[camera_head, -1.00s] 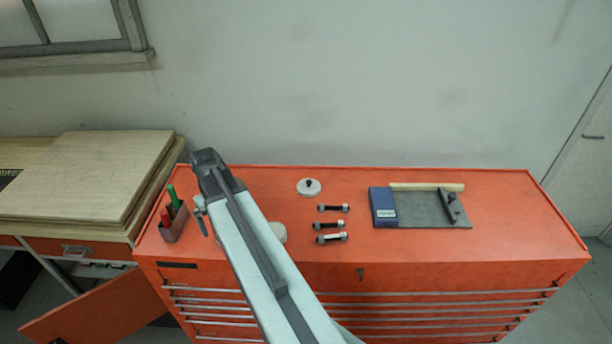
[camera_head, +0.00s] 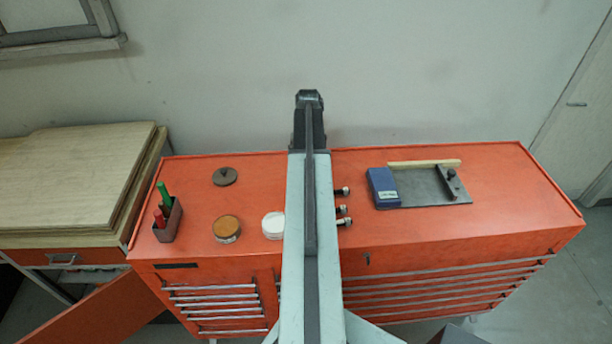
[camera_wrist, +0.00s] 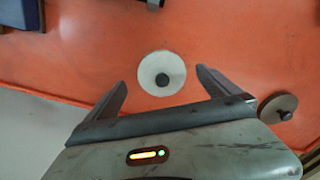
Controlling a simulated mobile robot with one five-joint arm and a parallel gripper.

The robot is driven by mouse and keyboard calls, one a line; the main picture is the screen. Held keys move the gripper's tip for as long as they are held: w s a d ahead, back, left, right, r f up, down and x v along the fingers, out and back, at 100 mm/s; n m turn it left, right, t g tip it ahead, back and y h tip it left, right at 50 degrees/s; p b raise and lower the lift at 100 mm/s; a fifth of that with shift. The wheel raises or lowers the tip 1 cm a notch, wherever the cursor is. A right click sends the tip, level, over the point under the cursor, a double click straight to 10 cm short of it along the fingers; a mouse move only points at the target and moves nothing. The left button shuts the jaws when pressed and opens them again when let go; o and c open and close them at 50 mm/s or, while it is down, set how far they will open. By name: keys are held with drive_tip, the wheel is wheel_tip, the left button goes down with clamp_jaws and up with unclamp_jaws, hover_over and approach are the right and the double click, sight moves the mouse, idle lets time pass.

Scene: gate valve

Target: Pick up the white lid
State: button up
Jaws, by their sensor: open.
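The white lid (camera_wrist: 150,65), a round disc with a dark knob, lies on the orange cabinet top in the wrist view. My gripper (camera_wrist: 161,77) is open and empty, with one finger on each side of the lid in the picture. The lid appears beyond or between the fingertips; the height of the fingers above it cannot be told.
A grey-brown lid (camera_head: 225,178) with a knob, a brown-topped round container (camera_head: 227,229) and a white round one (camera_head: 272,226) stand left of my arm. Several bolts (camera_head: 342,191) and a blue box (camera_head: 382,188) are right of it. A marker holder (camera_head: 168,222) stands at the left edge.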

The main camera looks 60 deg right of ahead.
wheel_tip(320, 180, down, 6)
drive_tip(key=b, duration=0.5)
drive_tip(key=shift+s+r, duration=0.1)
drive_tip(key=shift+r, duration=0.35)
drive_tip(key=c, duration=1.2)
